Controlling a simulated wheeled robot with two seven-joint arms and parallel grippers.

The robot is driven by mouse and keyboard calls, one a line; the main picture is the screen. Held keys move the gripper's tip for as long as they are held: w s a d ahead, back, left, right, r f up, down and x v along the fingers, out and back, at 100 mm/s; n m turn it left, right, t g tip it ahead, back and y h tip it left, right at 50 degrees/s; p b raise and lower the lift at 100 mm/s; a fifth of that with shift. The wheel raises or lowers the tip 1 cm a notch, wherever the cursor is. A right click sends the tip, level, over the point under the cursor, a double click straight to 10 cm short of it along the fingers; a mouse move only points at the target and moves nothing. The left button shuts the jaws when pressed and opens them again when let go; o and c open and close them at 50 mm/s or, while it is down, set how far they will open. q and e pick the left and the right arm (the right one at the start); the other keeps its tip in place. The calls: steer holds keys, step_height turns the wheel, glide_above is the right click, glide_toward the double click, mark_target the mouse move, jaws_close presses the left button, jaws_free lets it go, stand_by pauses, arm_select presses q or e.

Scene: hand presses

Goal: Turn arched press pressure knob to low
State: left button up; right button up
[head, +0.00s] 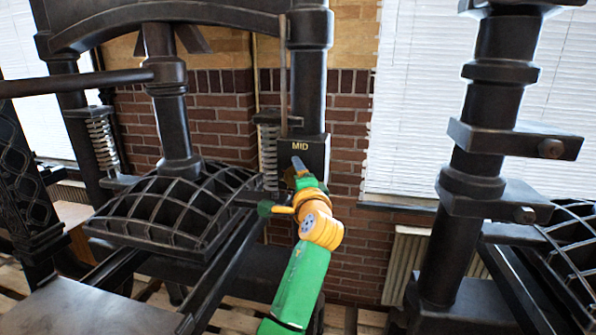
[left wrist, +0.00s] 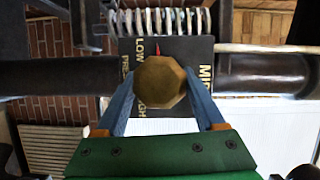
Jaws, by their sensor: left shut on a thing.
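The arched press (head: 180,20) is a dark iron frame at the left of the head view. Its dark knob plate (head: 308,152) carries the word MID at the top. In the left wrist view the plate (left wrist: 180,48) shows LOW, MID and a partly hidden HIGH, in turned lettering. The pressure knob (left wrist: 160,80) is a brass, many-sided knob. A red pointer (left wrist: 158,48) beside it points to the picture's top, close to LOW. My left gripper (head: 299,172) is at the plate, its blue fingers (left wrist: 162,95) shut on the knob's sides.
A coil spring (head: 268,160) stands just left of the plate. The ribbed platen (head: 180,210) is lower left. Another dark press column (head: 485,110) with brackets stands at the right. A brick wall and blinds (head: 420,60) are behind.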

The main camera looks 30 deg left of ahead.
arm_select(q)
steer(key=n+p, duration=0.1)
steer(key=n+h+p, duration=0.1)
steer(key=n, duration=0.1)
steer(key=shift+r+g, duration=0.2)
steer(key=shift+g, duration=0.1)
steer(key=shift+n+h+p, duration=0.3)
steer(key=shift+n+p, duration=0.2)
steer(key=shift+p, duration=0.1)
steer(key=shift+f, duration=0.15)
steer(key=o, duration=1.3)
steer(key=shift+o, duration=0.2)
steer(key=b+v, duration=0.2)
steer(key=v, duration=0.5)
steer(key=shift+b, duration=0.4)
